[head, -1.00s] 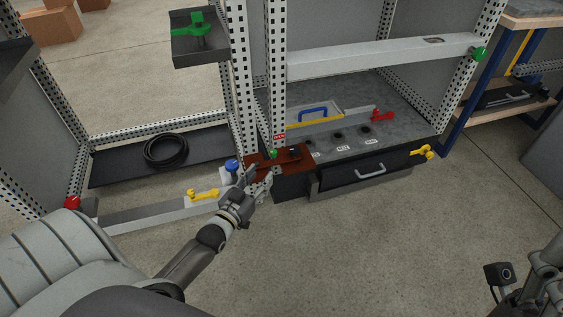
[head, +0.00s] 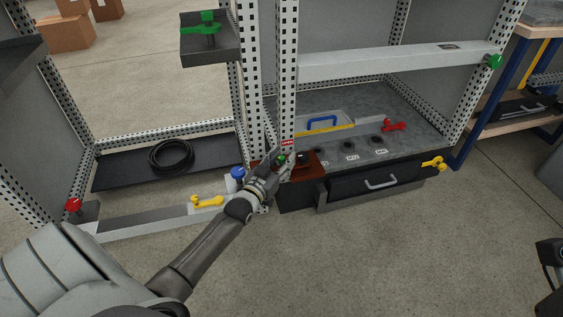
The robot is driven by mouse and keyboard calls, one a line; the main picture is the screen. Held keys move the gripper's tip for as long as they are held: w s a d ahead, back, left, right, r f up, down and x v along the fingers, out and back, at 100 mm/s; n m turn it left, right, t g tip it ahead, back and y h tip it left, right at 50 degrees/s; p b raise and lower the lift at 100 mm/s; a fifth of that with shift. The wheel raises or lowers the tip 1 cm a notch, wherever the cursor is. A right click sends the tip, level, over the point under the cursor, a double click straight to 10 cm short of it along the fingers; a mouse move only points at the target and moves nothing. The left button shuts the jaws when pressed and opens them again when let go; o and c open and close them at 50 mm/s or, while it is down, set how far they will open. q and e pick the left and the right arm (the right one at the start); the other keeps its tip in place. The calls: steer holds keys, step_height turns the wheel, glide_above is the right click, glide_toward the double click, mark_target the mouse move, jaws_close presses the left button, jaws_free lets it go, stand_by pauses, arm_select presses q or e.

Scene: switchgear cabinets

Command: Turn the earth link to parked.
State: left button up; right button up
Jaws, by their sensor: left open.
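A reddish-brown base plate (head: 315,164) sits at the foot of the middle perforated post. It bears a small green-topped part (head: 281,159), a dark block (head: 303,157) and a small red label (head: 287,142). The earth link seems to be on this plate, but I cannot make out its lever or its position. My left gripper (head: 276,161) is open at the plate's left side, with its fingers around or just in front of the green-topped part. I cannot tell whether they touch it. The gripper hides the plate's left part. My right gripper's fingers are out of the picture.
A blue knob (head: 238,173) and a yellow handle (head: 208,201) are close to my left wrist. A drawer (head: 378,183) and a yellow handle (head: 434,164) are to the right. A green handle (head: 208,28) stands on a shelf above. The floor in front is clear.

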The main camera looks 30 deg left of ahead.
arm_select(q)
jaws_close()
stand_by(0.3)
